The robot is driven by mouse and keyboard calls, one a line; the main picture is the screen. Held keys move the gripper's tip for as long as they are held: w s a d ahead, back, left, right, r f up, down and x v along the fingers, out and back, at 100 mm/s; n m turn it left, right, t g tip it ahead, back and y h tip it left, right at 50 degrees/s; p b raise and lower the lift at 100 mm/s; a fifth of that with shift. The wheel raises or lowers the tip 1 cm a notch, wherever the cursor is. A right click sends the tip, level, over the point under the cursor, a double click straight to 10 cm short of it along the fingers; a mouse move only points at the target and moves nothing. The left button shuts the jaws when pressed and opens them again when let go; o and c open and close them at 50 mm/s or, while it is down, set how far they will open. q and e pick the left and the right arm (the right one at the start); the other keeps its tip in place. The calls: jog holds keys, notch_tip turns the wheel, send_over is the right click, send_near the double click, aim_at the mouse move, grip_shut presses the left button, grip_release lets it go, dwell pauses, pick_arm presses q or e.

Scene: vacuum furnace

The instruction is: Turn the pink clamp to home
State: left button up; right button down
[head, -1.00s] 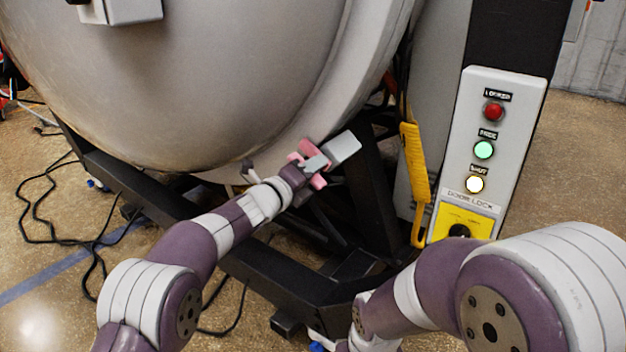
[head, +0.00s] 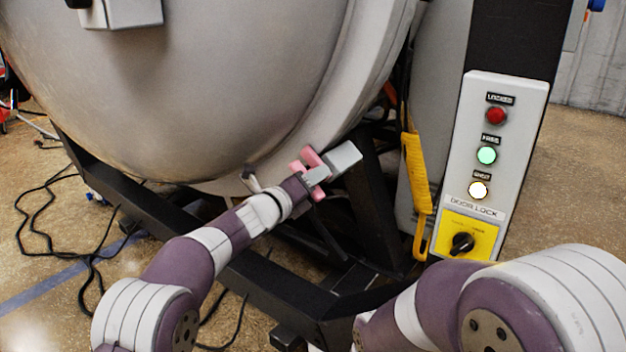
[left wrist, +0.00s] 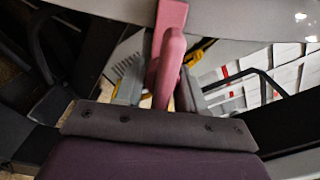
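The pink clamp (head: 312,157) is at the lower right rim of the big grey round furnace door (head: 230,90). My left gripper (head: 318,175) is at the clamp, with pink parts showing on either side of it. In the left wrist view the pink handle (left wrist: 170,60) stands between the two grey fingers of my left gripper (left wrist: 160,85). A narrow gap shows between the handle and the left finger, so the gripper looks open around it. Contact on the right finger is unclear. My right gripper is out of view; only right arm links show at the bottom right.
A grey control panel (head: 505,130) stands at the right, with red, green and lit white lamps and a black knob (head: 462,243) on a yellow plate. A yellow handle (head: 416,185) hangs beside it. A black frame (head: 290,285) runs below the door. Cables lie on the floor.

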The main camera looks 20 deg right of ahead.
pick_arm(q)
jog(key=p+v, duration=0.2)
jog(key=v, duration=1)
jog(key=shift+s+a+p, duration=0.25)
jog(key=shift+a+p, duration=0.05)
